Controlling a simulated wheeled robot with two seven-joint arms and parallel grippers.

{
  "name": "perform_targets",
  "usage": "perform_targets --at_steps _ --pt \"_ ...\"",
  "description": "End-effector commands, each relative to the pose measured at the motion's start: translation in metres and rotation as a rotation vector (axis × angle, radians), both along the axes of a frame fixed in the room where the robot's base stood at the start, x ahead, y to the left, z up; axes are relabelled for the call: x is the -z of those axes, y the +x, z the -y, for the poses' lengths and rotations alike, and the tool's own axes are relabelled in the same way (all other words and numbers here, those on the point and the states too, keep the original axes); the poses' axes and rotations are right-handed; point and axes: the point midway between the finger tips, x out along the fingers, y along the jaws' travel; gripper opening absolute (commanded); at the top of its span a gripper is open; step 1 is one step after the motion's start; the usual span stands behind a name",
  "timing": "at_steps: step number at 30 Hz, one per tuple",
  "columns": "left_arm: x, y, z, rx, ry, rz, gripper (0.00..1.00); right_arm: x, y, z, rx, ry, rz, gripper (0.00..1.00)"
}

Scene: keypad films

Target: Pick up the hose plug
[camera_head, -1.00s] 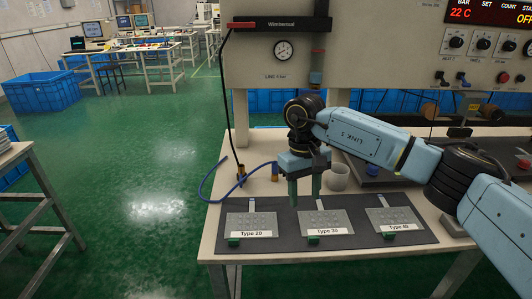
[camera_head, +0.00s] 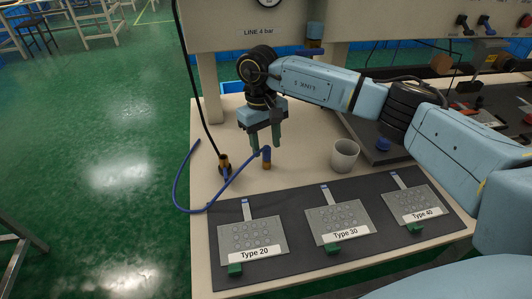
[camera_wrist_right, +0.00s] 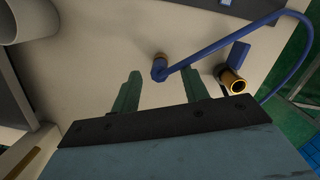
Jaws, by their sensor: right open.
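The hose plug (camera_head: 266,158) is a short blue piece with a brass end, on the end of the thin blue hose (camera_head: 187,165). In the head view it shows just below my right gripper (camera_head: 267,149). That gripper is open, with its green fingers pointing down. In the right wrist view the plug (camera_wrist_right: 159,68) shows between the two fingertips (camera_wrist_right: 161,74), and the fingers do not appear to touch it. How far the fingertips are above it is hard to tell. My left gripper is not in view.
A brass fitting with a blue lever (camera_wrist_right: 232,82) stands beside the plug; a black cable (camera_head: 189,70) hangs to it. A grey cup (camera_head: 344,156) stands to the right. A dark mat (camera_head: 293,250) with several keypad films lies in front. The panel is behind.

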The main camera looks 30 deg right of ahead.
Motion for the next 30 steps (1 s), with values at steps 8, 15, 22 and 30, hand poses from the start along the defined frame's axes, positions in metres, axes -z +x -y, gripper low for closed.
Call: perform_targets --at_steps 8,15,22,30 --pt "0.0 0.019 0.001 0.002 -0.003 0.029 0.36 0.026 -0.004 0.002 0.001 0.001 0.0 0.45" --pt "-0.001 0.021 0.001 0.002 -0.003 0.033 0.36 0.026 -0.004 0.002 0.001 0.001 0.0 0.38" --pt "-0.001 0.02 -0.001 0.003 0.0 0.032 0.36 0.026 -0.004 0.002 0.001 0.0 0.0 0.08" --pt "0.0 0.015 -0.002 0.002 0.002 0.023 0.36 0.026 -0.004 0.001 0.001 0.001 0.001 0.0"
